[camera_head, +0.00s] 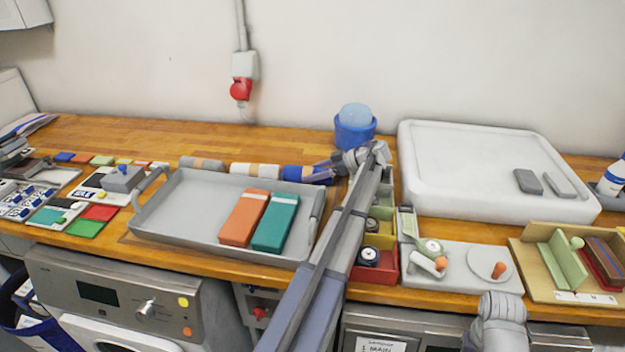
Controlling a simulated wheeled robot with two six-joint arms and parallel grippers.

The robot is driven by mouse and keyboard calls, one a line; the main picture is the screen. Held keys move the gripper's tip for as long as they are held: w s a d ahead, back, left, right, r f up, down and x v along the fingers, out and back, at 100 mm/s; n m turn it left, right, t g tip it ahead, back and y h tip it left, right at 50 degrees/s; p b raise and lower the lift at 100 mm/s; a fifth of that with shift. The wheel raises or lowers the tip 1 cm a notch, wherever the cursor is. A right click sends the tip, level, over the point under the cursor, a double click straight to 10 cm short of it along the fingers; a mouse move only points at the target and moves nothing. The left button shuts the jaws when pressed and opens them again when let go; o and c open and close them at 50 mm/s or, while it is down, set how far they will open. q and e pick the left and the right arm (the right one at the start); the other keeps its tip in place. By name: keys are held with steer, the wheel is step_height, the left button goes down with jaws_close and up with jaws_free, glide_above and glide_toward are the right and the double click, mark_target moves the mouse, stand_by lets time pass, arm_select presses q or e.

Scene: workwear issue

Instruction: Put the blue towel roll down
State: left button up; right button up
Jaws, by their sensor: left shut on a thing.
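The blue towel roll (291,173) lies on its side behind the grey tray, at the right end of a row of rolls. My left gripper (322,172) is shut on its right end, and the fingers hide part of it. I cannot tell whether the roll rests on the wooden worktop or is slightly above it. A white and tan roll (254,170) and a grey and tan roll (202,164) lie to its left. A grey link of my right arm shows at the bottom right; its gripper is not in view.
The grey tray (192,207) holds an orange box (244,217) and a teal box (275,222). A blue tub (354,134) stands behind my left wrist. A large white tray (470,165) fills the right rear. The worktop (215,142) behind the rolls is clear.

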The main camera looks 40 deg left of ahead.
arm_select(q)
steer(key=shift+f, duration=0.15)
steer(key=o, duration=1.4)
steer(key=shift+o, duration=0.2)
steer(key=shift+w+d+r+p, duration=0.15)
steer(key=shift+d+r+p, duration=0.05)
steer(key=shift+r+p, duration=0.2)
steer(key=p+v, duration=0.4)
steer(key=v, duration=0.6)
steer(key=shift+d+r, duration=0.1)
steer(key=shift+r, duration=0.05)
steer(key=shift+o, duration=0.2)
steer(key=shift+w+d+r+p, duration=0.15)
steer(key=shift+w+d+p, duration=0.2)
steer(key=shift+d, duration=0.15)
